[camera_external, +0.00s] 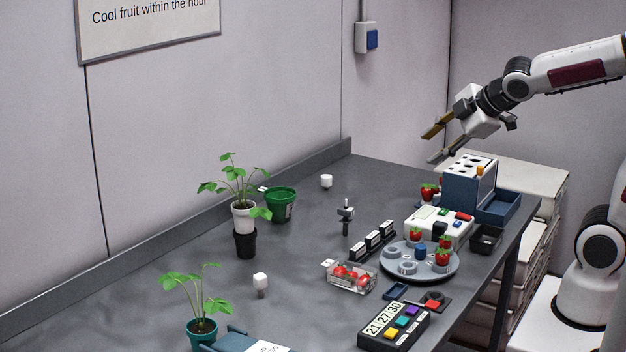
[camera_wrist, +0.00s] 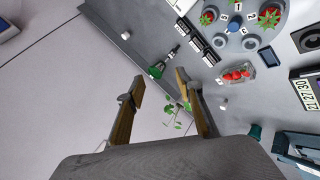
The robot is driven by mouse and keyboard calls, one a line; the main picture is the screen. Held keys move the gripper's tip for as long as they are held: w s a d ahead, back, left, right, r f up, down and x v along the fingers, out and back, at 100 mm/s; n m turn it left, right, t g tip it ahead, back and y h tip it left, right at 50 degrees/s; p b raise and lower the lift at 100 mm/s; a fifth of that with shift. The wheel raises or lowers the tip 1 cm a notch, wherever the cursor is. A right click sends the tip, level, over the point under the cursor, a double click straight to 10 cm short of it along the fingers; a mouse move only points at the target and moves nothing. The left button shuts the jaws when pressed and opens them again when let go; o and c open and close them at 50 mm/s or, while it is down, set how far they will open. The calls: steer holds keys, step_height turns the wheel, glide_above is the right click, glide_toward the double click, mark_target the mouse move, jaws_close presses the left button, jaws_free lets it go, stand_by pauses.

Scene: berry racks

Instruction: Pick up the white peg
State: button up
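One (camera_external: 326,181) stands near the back of the grey table, right of the green pot. The other (camera_external: 260,281) stands nearer the front, on a grey stem. In the wrist view, small white pieces show at the upper left (camera_wrist: 126,35) and right of the fingers (camera_wrist: 223,104). I cannot tell which one is the task's white peg. My gripper (camera_external: 430,148) is open and empty, high above the table's far right part. In the wrist view its two fingers (camera_wrist: 160,76) are wide apart, with nothing between them in their grasp.
Potted plants (camera_external: 243,218) and a green pot (camera_external: 281,204) stand at the left. A grey turntable (camera_external: 393,274) with strawberries, a clear berry box (camera_external: 350,279), a white device (camera_external: 438,225) and a blue-and-white rack (camera_external: 468,184) crowd the right. A low ledge runs along the back.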

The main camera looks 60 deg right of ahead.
steer(key=w+a+f+n+t+y, duration=0.1)
steer(key=w+a+f+n+y, duration=0.3)
steer(key=w+n, duration=0.65)
steer(key=w+a+n+t+y, duration=0.1)
steer(key=w+a+n+t, duration=0.1)
steer(key=w+a+n, duration=0.8)
steer(key=n+g+y, duration=0.7)
steer(key=n+y, duration=0.2)
steer(key=n, duration=0.9)
glide_toward(266, 283)
steer(key=w, duration=0.1)
steer(key=w+f, duration=0.1)
steer(key=w+a, duration=0.1)
steer(key=shift+f, duration=0.25)
steer(key=shift+s+a+f+n+g+y, duration=0.3)
steer(key=shift+s+f+n+g, duration=0.1)
steer(key=shift+n, duration=0.15)
steer(key=shift+a, duration=0.1)
steer(key=shift+x, duration=1.25)
